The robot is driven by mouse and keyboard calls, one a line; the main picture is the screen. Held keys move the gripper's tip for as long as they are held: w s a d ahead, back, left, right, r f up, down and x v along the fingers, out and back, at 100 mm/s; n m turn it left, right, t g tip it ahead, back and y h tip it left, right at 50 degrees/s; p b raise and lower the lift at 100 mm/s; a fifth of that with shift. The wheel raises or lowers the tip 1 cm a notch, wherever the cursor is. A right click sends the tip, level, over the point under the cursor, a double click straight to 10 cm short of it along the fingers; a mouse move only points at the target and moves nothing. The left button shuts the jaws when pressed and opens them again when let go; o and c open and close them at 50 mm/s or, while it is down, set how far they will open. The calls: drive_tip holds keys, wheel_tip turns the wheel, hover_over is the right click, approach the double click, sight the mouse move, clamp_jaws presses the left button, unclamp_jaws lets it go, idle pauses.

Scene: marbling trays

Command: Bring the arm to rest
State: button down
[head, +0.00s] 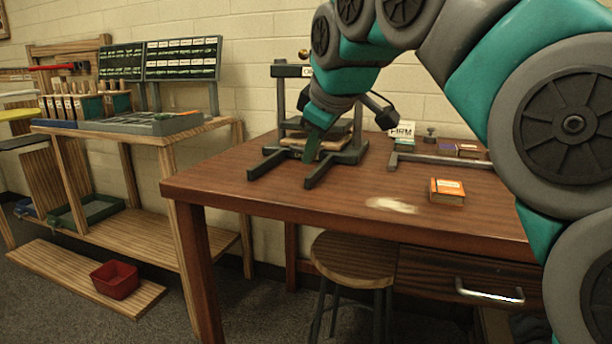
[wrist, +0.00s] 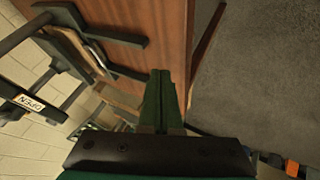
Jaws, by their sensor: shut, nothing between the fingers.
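My arm reaches in from the right of the head view, bent over the wooden table (head: 250,192). My gripper (head: 312,148) points down in front of the dark press at the table's back left. In the wrist view its green fingers (wrist: 161,78) are together with nothing between them. The press (head: 353,152) holds a pale flat thing (head: 312,143) low in its frame, partly hidden by my gripper. I cannot tell whether my fingertips touch the press. The wrist view shows the press on the left with an "OPEN" sign (wrist: 30,102).
An orange book-like block (head: 447,191) and a pale patch (head: 392,205) are on the table's front right. A "FIRM" card (head: 402,131) stands behind. A stool (head: 350,258) is under the front edge. A wooden rack (head: 150,139) stands left, with a red bin (head: 115,280) low down.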

drive_tip(key=s+d+f, duration=0.1)
drive_tip(key=f, duration=0.2)
drive_tip(key=s+d+f+m+g, duration=0.1)
drive_tip(key=s+f, duration=0.1)
drive_tip(key=f, duration=0.1)
drive_tip(key=s+d+f+m+g+h, duration=0.1)
drive_tip(key=s+f, duration=0.1)
drive_tip(key=f, duration=0.1)
drive_tip(key=shift+s+d+f, duration=0.1)
drive_tip(key=shift+d, duration=0.1)
drive_tip(key=s+d+f+m+g, duration=0.3)
drive_tip(key=s+d+f+m, duration=0.2)
drive_tip(key=s+f, duration=0.8)
drive_tip(key=s+d+f+m+g+h, duration=0.1)
drive_tip(key=s+d+f+m+g, duration=0.3)
drive_tip(key=s+f, duration=0.9)
drive_tip(key=shift+s+d+f+m+h, duration=0.35)
drive_tip(key=shift+s+d+m, duration=0.5)
drive_tip(key=shift+s, duration=0.3)
